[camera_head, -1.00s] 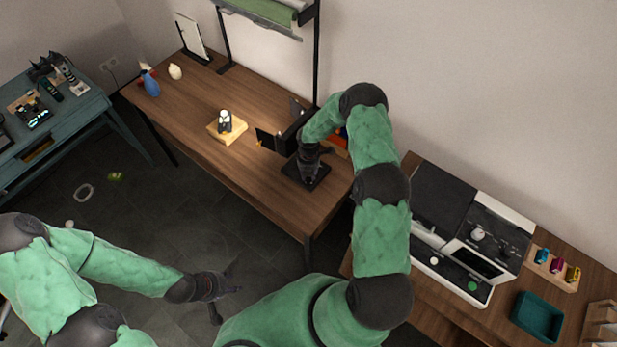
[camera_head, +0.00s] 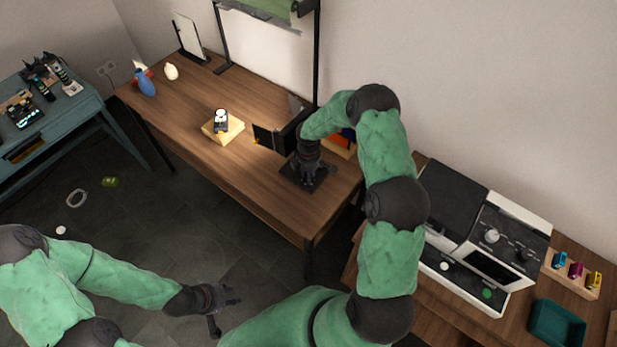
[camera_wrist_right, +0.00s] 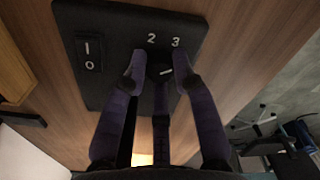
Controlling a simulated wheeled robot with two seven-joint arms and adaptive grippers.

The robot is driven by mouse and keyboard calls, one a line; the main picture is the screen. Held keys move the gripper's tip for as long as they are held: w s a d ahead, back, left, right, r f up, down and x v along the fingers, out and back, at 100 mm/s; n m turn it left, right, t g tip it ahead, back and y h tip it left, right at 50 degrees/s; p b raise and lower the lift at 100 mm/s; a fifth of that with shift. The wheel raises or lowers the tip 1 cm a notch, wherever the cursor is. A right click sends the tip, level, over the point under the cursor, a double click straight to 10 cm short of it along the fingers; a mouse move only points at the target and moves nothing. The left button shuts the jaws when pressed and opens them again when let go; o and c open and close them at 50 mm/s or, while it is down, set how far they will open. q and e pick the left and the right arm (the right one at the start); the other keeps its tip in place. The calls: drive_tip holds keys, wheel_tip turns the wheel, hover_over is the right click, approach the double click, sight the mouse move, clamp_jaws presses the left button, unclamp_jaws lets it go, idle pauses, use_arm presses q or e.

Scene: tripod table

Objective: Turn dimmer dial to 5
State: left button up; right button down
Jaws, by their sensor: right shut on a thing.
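The black dimmer panel (camera_wrist_right: 95,40) lies on the wooden table; it also shows in the head view (camera_head: 291,184). Its small dark dial (camera_wrist_right: 161,67) has a short white mark, with the digits 2 and 3 visible just beyond it. Other digits are hidden or out of view. A rocker switch (camera_wrist_right: 89,56) marked I and 0 sits left of the dial. My right gripper (camera_wrist_right: 158,72) points down at the panel, its fingers closed around the dial; it also shows in the head view (camera_head: 309,176). My left gripper (camera_head: 228,306) is open and empty above the floor.
On the table (camera_head: 245,180), a lit wooden block (camera_head: 232,133) with a small device, a dark upright box (camera_head: 288,134) and orange items (camera_head: 340,150) stand near my right arm. A blue vase (camera_head: 147,87) stands far left. The table's front is clear.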

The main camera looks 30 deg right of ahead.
drive_tip(key=shift+m+b, duration=1.1)
drive_tip(key=shift+m, duration=1)
drive_tip(key=c, duration=1)
unclamp_jaws()
drive_tip(key=shift+r, duration=0.1)
wheel_tip(320, 180, up, 12)
drive_tip(key=shift+f, duration=0.1)
